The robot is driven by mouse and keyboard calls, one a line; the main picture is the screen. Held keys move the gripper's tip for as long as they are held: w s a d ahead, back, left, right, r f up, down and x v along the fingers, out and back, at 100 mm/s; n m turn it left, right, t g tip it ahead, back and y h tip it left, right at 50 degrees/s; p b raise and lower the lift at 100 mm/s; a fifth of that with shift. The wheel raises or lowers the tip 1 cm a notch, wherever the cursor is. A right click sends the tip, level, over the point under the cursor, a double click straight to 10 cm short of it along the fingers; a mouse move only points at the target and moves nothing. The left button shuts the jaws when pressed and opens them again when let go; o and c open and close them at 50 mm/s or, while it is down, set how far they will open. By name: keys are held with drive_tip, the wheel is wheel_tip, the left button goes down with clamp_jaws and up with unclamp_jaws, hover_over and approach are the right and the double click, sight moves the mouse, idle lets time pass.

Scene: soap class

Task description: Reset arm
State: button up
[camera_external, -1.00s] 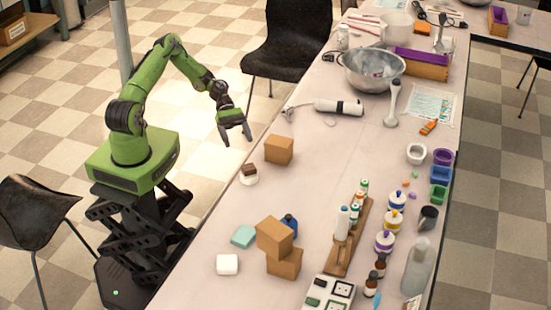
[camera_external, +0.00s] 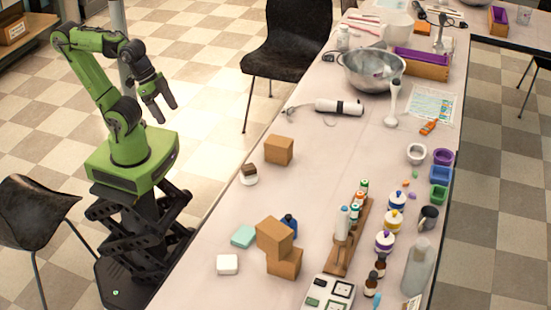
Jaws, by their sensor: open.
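My gripper (camera_external: 158,108) is open and empty, fingers pointing down. It hangs above the floor to the left of the long table (camera_external: 322,172), clear of the table's edge. My green arm (camera_external: 92,75) is folded back over its green base, with the elbow raised at the upper left. Nothing is held and nothing touches the fingers.
A black chair (camera_external: 290,50) stands at the table's left side, and another chair (camera_external: 35,212) is at the far left. The checkered floor between arm and table is free.

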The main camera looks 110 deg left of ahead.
drive_tip(key=shift+s+d+r+m, duration=0.1)
drive_tip(key=shift+s+m, duration=0.25)
drive_tip(key=shift+m, duration=0.15)
